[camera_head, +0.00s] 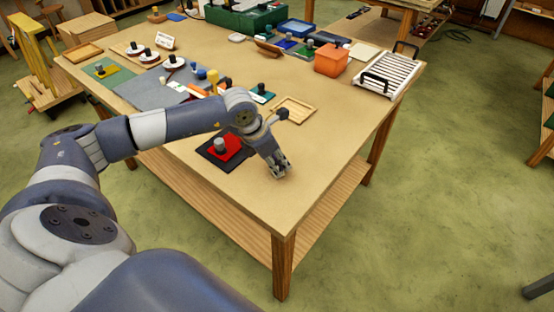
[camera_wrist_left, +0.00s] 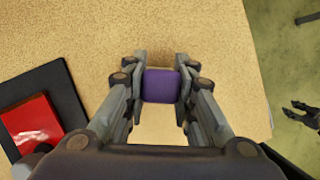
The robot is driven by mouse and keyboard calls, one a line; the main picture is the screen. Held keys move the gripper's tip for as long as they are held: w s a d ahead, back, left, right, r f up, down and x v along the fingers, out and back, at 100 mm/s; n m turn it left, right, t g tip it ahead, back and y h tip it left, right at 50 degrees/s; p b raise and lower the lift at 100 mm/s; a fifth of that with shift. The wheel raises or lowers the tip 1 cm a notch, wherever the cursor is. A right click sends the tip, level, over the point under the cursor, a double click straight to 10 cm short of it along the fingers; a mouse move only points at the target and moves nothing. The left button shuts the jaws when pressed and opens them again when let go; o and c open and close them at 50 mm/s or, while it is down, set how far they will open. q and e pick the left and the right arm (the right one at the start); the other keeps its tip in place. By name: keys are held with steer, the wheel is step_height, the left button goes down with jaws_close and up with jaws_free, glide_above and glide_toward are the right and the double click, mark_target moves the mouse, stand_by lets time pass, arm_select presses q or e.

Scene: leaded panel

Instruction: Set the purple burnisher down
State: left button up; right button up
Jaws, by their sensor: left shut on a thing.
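The purple burnisher (camera_wrist_left: 160,86) shows between the fingers of my left gripper (camera_wrist_left: 158,88) in the left wrist view, with both fingers closed on its sides. In the head view my left gripper (camera_head: 279,172) is low over the near part of the wooden table (camera_head: 300,215), to the right of a red piece. The burnisher is hidden by the fingers there. I cannot tell whether it touches the tabletop. My right gripper does not show clearly in the head view; a dark gripper (camera_wrist_left: 300,115) shows at the right edge of the left wrist view, over the floor, with its fingers apart.
A red square with a grey knob (camera_head: 221,147) sits on a black mat (camera_head: 209,157) just left of the gripper. A shallow wooden tray (camera_head: 310,110), an orange bin (camera_head: 331,60) and a white slatted rack (camera_head: 388,75) stand farther back. The near table corner is bare.

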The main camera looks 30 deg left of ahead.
arm_select(q)
steer(key=shift+f, duration=0.15)
steer(key=o, duration=1)
steer(key=shift+r, duration=0.2)
steer(key=b+v, duration=0.2)
steer(key=v, duration=1)
